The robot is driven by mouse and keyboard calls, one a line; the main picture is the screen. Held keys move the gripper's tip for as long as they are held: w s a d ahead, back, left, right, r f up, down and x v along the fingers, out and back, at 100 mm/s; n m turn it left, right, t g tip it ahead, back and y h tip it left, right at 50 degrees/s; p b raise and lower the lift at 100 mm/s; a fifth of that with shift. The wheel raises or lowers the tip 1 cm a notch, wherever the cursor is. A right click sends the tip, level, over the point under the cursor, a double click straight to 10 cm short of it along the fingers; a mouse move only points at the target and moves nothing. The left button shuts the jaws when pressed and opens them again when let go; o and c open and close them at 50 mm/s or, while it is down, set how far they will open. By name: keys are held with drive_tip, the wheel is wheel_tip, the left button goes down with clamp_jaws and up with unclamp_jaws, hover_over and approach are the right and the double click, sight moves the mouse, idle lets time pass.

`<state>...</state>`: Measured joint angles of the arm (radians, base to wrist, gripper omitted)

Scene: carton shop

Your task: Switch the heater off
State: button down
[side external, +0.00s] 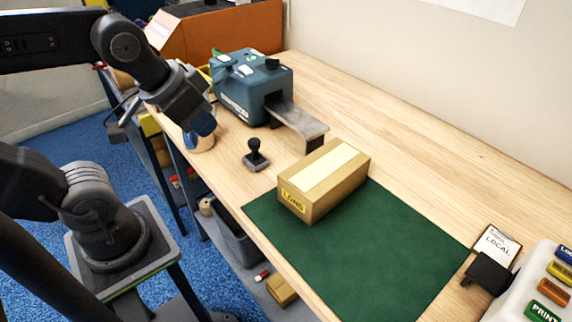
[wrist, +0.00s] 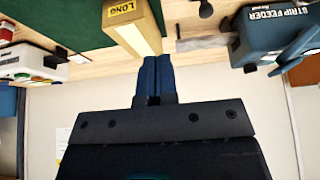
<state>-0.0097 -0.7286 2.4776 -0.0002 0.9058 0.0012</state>
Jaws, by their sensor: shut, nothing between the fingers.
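Nothing in view is readably labelled as a heater, and no switch marked for one can be read. The blue-grey strip feeder (side external: 250,88) stands at the back of the bench with small light and dark parts on top; it also shows at the upper right of the wrist view (wrist: 262,38). A white panel (side external: 512,305) with coloured labelled keys, one reading PRINT, is at the lower right of the side view. My gripper (wrist: 157,62) is shut and empty, its blue fingers together. In the side view it is over the bench's left edge, left of the feeder, apart from both machines.
A carton marked LONG (side external: 325,180) sits on the green mat (side external: 375,250). A dark hand stamp (side external: 256,156) stands left of it. A metal chute (side external: 298,122) sticks out of the feeder. A LOCAL card (side external: 495,243) stands at the right. Bare wood lies along the wall.

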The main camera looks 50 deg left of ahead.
drive_tip(key=shift+s+d+f, duration=0.1)
drive_tip(key=shift+s+f, duration=0.15)
drive_tip(key=shift+s, duration=0.05)
drive_tip(key=w+a+r+g+y, duration=0.1)
drive_tip(key=w+a+r, duration=0.4)
drive_tip(key=w, duration=0.3)
drive_tip(key=w+a+r+g+y, duration=0.1)
drive_tip(key=w+a+r+g, duration=0.1)
drive_tip(key=w+a+r, duration=0.55)
drive_tip(key=w+a+f+g, duration=0.2)
drive_tip(key=w+a+f, duration=0.2)
drive_tip(key=w+a, duration=0.6)
drive_tip(key=a, duration=0.5)
drive_tip(key=shift+w+g, duration=0.3)
drive_tip(key=shift+w, duration=0.05)
drive_tip(key=shift+a+f, duration=0.1)
drive_tip(key=shift+f, duration=0.05)
